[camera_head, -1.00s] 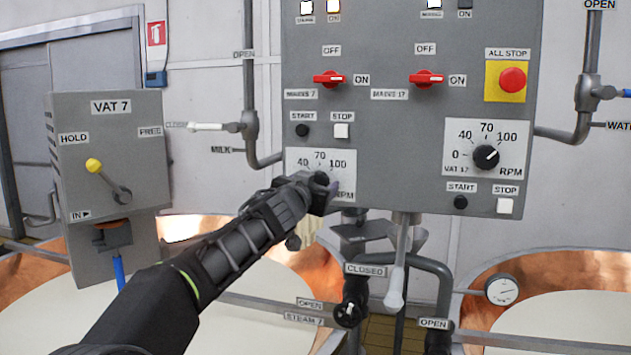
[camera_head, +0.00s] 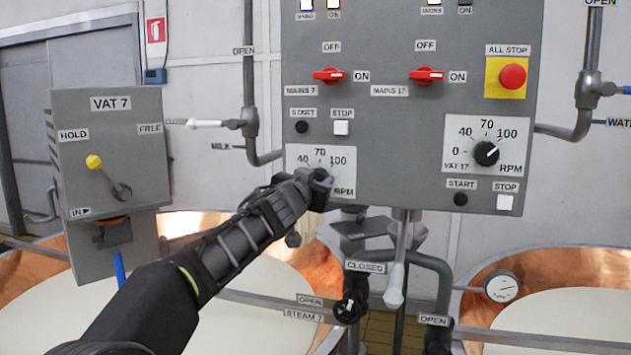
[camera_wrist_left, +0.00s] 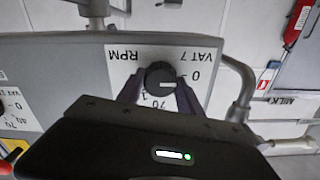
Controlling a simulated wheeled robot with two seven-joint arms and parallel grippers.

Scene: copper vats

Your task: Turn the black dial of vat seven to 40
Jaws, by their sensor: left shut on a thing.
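The black dial of vat seven (camera_wrist_left: 160,79) sits on its white scale plate (camera_head: 320,160) at the lower left of the grey panel. In the head view my left gripper (camera_head: 320,180) covers the dial. In the left wrist view, which is upside down, my left gripper's fingers (camera_wrist_left: 159,90) stand on either side of the dial, shut on it. The dial's white mark points right, close to the 0. The 40 is hidden there by the finger. My right gripper is not in view.
A similar dial for vat 17 (camera_head: 486,153) is on the panel's right. Red mains switches (camera_head: 329,76) and the red all-stop button (camera_head: 512,77) are above. A handle (camera_head: 396,285) and pipes are below. The vat 7 lever box (camera_head: 108,140) stands left.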

